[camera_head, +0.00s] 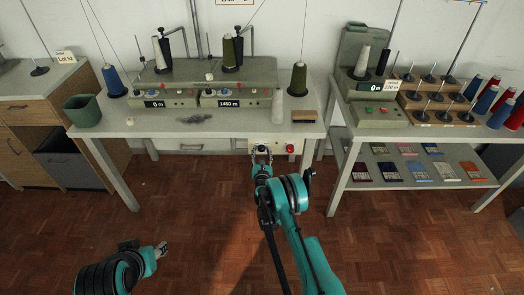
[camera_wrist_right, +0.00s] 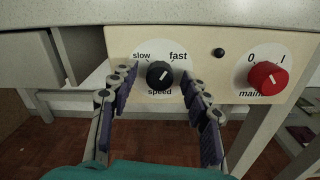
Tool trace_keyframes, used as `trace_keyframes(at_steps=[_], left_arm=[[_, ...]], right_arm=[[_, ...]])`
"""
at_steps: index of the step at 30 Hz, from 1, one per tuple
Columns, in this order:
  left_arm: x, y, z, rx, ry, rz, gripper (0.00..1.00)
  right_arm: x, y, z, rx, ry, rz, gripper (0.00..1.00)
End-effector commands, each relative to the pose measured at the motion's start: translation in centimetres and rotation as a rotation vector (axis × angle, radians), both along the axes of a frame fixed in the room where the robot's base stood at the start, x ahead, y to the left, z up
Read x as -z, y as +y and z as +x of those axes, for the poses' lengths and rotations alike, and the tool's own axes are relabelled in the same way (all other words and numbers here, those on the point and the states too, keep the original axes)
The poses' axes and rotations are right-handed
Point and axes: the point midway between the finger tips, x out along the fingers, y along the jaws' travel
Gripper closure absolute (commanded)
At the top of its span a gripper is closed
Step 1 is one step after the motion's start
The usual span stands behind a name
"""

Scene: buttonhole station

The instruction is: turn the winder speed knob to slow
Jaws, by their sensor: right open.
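The winder speed knob (camera_wrist_right: 160,74) is a round black dial on a cream panel (camera_wrist_right: 205,45) under the table edge. "slow" is printed at its upper left, "fast" at its upper right and "speed" below. I cannot tell clearly where its pointer stands. My right gripper (camera_wrist_right: 160,92) is open, with one finger to each side of the knob and a gap on both sides. In the head view the right gripper (camera_head: 262,156) is at the panel front and hides part of it. My left gripper (camera_head: 162,249) is low over the floor, far from the panel; its jaws are too small to read.
A red main switch knob (camera_wrist_right: 267,78) marked 0 and I sits right of the speed knob, with a small black button (camera_wrist_right: 218,52) between. The winder table (camera_head: 150,117) overhangs the panel. The second table (camera_head: 420,125) stands to the right.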

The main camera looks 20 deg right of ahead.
Motion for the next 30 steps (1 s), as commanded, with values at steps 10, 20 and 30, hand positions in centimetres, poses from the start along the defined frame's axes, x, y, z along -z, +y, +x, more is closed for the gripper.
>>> trace_keyframes(at_steps=[10, 20, 30], left_arm=[[0.0, 0.0, 0.0, 0.0, 0.0, 0.0, 0.6], [0.0, 0.0, 0.0, 0.0, 0.0, 0.0, 0.6], [0.0, 0.0, 0.0, 0.0, 0.0, 0.0, 0.6]], right_arm=[[-0.01, -0.02, 0.02, 0.0, 0.0, 0.0, 1.0], [-0.02, -0.04, 0.03, 0.0, 0.001, -0.005, 1.0], [-0.04, -0.04, 0.04, 0.0, 0.006, -0.022, 1.0]])
